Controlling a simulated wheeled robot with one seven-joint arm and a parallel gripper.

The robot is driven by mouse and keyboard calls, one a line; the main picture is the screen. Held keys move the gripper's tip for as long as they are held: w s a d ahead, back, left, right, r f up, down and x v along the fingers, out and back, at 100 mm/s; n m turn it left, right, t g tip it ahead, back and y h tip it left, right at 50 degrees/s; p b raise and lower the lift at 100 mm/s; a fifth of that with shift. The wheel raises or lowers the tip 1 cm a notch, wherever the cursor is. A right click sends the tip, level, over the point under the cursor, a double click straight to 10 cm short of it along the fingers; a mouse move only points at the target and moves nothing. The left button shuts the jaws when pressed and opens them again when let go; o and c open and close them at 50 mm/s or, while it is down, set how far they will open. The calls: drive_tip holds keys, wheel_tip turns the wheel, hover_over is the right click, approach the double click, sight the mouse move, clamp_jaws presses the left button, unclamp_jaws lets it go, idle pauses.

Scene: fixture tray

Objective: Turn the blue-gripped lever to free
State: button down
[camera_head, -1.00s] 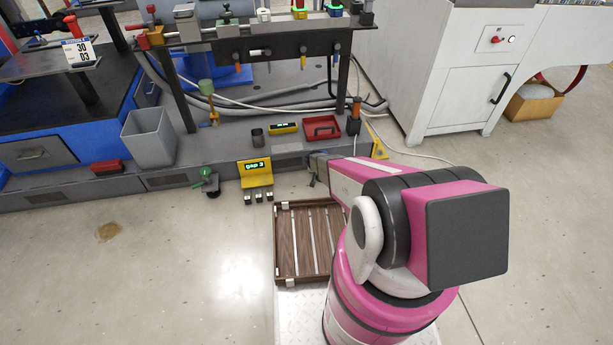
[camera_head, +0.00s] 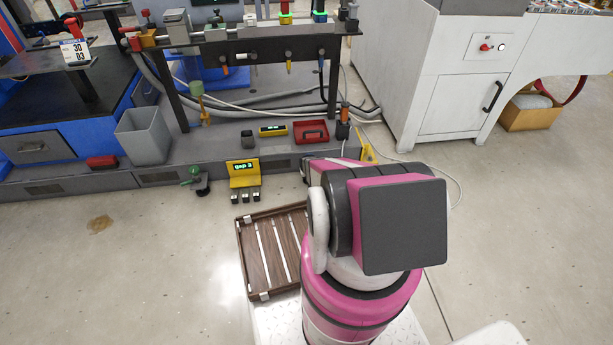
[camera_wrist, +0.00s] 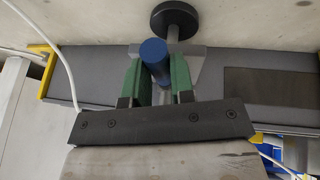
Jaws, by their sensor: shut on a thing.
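The blue grip (camera_wrist: 154,55) of the lever shows in the wrist view as a short blue cylinder, seen nearly end on. My gripper (camera_wrist: 156,76) has its two green fingers on either side of the grip and is shut on it. The lower part of the lever is partly hidden by the fingers, and its set position cannot be read. In the head view, my arm hides both the lever and my gripper.
A black round disc on a grey shaft (camera_wrist: 174,19) stands just beyond the grip. A grey plinth (camera_wrist: 100,80) runs behind it. In the head view, a yellow unit (camera_head: 243,174) reading "gap 3" and a slatted wooden tray (camera_head: 270,252) lie left of my arm.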

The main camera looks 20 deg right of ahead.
idle(0.3)
drive_tip(key=c, duration=1)
unclamp_jaws()
drive_tip(key=shift+o, duration=0.2)
drive_tip(key=shift+r, duration=0.15)
drive_tip(key=v, duration=1)
drive_tip(key=shift+r, duration=0.3)
drive_tip(key=shift+s, duration=0.1)
